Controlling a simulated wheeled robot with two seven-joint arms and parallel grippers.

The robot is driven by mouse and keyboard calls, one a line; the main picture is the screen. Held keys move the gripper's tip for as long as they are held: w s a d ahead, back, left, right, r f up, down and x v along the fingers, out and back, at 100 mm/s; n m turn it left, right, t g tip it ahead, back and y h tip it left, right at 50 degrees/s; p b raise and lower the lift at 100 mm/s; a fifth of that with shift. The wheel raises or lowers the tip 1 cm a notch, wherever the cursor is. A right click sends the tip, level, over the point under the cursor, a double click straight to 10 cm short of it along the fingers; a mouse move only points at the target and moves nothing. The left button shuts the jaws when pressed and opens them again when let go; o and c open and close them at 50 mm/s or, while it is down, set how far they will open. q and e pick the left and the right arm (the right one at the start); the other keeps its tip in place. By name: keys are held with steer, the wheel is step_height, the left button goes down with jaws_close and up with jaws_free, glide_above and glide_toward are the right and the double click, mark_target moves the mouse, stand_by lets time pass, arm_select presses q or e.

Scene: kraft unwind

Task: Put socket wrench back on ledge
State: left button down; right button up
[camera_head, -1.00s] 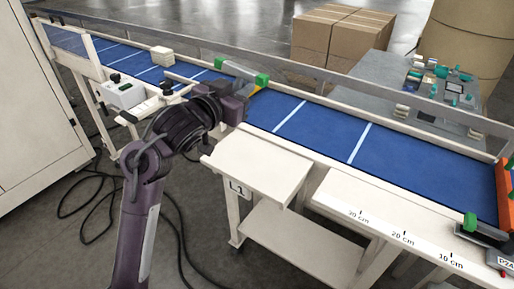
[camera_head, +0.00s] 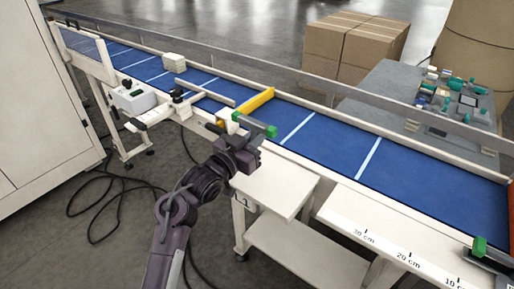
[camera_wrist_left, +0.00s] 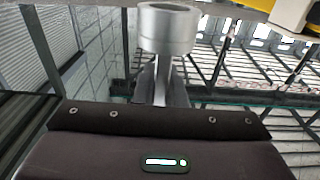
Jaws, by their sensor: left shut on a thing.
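My left gripper (camera_head: 255,125), with green fingertips, is over the conveyor's near edge, just behind the cream shelf. In the left wrist view a metal socket wrench (camera_wrist_left: 168,30) stands up from the gripper, its round socket end at the top and its grey shank (camera_wrist_left: 157,82) running down behind the gripper body. The gripper is shut on it. A cream shelf labelled L1 (camera_head: 275,188) stands below the gripper. A green-tipped dark part (camera_head: 480,247) at the right edge looks like my right gripper, mostly cut off; its opening is hidden.
The blue conveyor (camera_head: 335,148) has white cross stripes and a yellow bar (camera_head: 254,101) across it. A pale block (camera_head: 174,61) lies farther left. A white control box (camera_head: 133,97) is at the near side. The L1 shelf top and the marked rail (camera_head: 370,215) look clear.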

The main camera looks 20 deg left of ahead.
arm_select(q)
step_height(320, 180, down, 4)
steer(key=shift+f+p, duration=0.1)
steer(key=shift+p, duration=0.2)
steer(key=shift+f, duration=0.1)
steer(key=shift+f, duration=0.2)
steer(key=c, duration=1.5)
jaws_free()
